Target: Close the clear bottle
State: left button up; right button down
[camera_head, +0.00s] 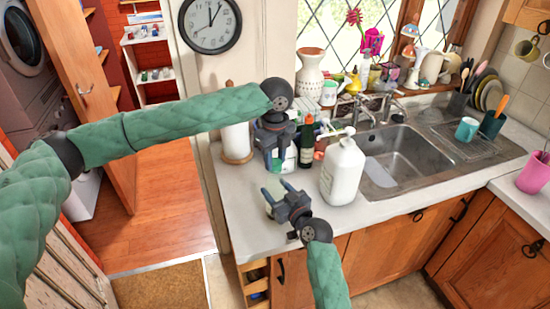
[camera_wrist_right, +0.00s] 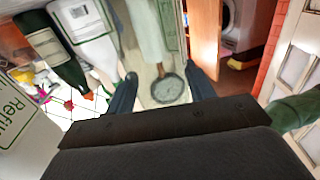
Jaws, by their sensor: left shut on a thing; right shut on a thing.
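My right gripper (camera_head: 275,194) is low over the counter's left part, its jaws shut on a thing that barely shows. A faint pale patch (camera_head: 269,211) by its fingers may be the clear bottle, but I cannot make out its outline or mouth. In the right wrist view the two dark fingers (camera_wrist_right: 160,85) stand apart with no clear outline between them. My left gripper (camera_head: 273,160) is above and behind the right one, fingers down. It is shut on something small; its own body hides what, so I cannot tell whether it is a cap.
A white pump bottle (camera_head: 342,172) stands close right of my right gripper. A green bottle (camera_head: 307,143) and a white container (camera_head: 289,160) stand close to my left gripper. A paper roll (camera_head: 236,139) is left. The sink (camera_head: 402,152) is right. The counter's front-left corner is clear.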

pick_arm(q)
jog(key=m, duration=0.5)
jog(key=shift+m, duration=0.3)
jog(key=m, duration=1.6)
jog(key=shift+w, duration=0.1)
jog(key=o, duration=0.9)
